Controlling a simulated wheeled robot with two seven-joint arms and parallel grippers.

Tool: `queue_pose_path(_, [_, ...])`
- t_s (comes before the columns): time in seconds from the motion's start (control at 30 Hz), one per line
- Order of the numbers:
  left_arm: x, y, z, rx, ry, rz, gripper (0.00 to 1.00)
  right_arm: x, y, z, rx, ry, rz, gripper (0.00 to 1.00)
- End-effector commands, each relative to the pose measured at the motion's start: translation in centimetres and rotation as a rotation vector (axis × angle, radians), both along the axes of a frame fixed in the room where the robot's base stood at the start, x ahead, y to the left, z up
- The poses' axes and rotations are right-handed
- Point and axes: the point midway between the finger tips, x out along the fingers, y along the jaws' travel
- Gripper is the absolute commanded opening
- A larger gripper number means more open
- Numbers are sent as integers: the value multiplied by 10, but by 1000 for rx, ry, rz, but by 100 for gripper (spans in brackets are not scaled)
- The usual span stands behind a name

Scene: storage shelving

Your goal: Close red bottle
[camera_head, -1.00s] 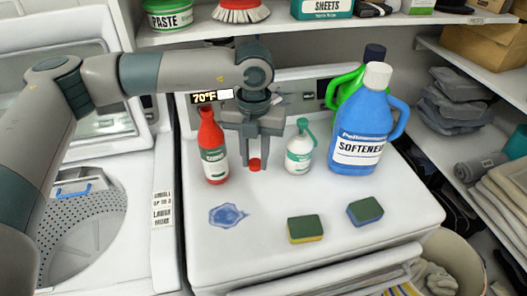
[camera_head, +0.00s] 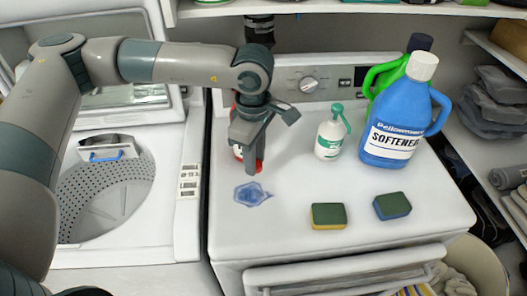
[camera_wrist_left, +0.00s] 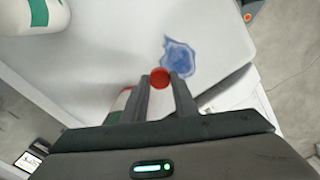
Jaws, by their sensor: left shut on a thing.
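My left gripper (camera_head: 250,168) hangs pointing down over the dryer top, in front of the red bottle (camera_head: 237,150). In the left wrist view the gripper (camera_wrist_left: 160,78) is shut on a small round red cap (camera_wrist_left: 159,77) at its fingertips. The gripper hides most of the red bottle in the head view; only slivers of red and its pale label show, and its mouth is hidden. In the left wrist view the bottle (camera_wrist_left: 121,100) shows partly, just left of the fingers. I cannot tell whether fingers and bottle touch. My right gripper is not in view.
A white bottle with a green top (camera_head: 330,140) and a blue softener jug (camera_head: 393,125) stand to the right. A blue spill (camera_head: 251,194) and two sponges (camera_head: 328,215) (camera_head: 392,205) lie in front. The open washer (camera_head: 105,200) is at left.

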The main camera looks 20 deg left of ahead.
Motion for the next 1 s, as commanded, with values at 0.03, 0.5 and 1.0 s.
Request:
queue_pose_path(0.03, [-4, 4, -2, 1, 2, -78, 5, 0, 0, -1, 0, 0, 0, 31])
queue_pose_path(0.5, [-36, 28, -13, 4, 14, -869, 5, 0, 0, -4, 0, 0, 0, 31])
queue_pose_path(1.0, [-59, 42, -20, 0, 20, -1400, 5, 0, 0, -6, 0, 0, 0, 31])
